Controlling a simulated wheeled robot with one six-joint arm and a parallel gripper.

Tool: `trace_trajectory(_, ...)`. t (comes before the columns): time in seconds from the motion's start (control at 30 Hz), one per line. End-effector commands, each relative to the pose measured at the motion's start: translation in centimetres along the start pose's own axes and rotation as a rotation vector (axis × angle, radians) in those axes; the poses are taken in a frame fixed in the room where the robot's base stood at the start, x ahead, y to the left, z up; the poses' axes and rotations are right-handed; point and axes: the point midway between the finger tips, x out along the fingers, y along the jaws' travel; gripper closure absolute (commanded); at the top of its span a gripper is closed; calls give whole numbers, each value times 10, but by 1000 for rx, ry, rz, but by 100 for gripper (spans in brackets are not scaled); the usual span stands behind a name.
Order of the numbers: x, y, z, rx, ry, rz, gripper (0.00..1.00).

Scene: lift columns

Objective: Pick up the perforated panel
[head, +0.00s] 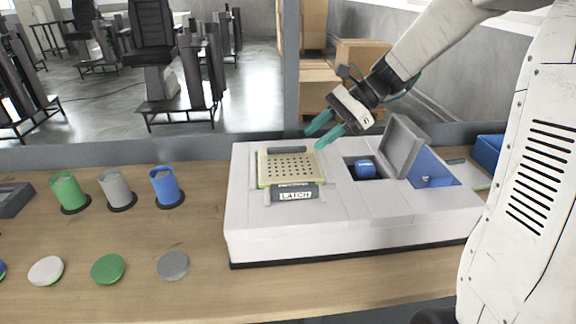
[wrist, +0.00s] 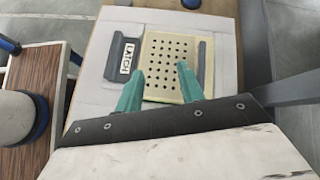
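The perforated panel (head: 287,168) is a pale yellow square plate with rows of round holes. It lies in the top of a white box, beside a grey latch (head: 295,193) labelled LATCH. In the wrist view the panel (wrist: 171,60) shows beyond my fingertips, with the latch (wrist: 124,57) to its left. My gripper (head: 324,130) has two teal fingers spread apart with nothing between them. It is above and to the right of the panel in the head view. In the wrist view the fingers (wrist: 158,80) overlap the panel's near part; I cannot tell the height gap.
The white box (head: 330,235) also has a recess with a blue block (head: 365,169) and a raised grey lid (head: 403,146). Green, grey and blue cups (head: 164,186) and several round discs (head: 108,269) are on the wooden table at left. A blue bin (head: 487,152) is at right.

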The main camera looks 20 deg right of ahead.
Motion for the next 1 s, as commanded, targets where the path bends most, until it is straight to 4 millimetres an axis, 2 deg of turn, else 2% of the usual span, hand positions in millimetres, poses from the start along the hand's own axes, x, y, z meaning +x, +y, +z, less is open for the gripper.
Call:
trace_trajectory(0.03, 0, -14, -15, 74, -38, -27, 62)
trace_trajectory(0.1, -1, -31, -29, 160, -86, -64, 62)
trace_trajectory(0.3, -4, -56, -51, 286, -159, -120, 62)
trace_trajectory(0.73, 33, -63, -49, 300, -168, -124, 62)
trace_trajectory(1.0, 70, -67, -45, 298, -167, -123, 62)
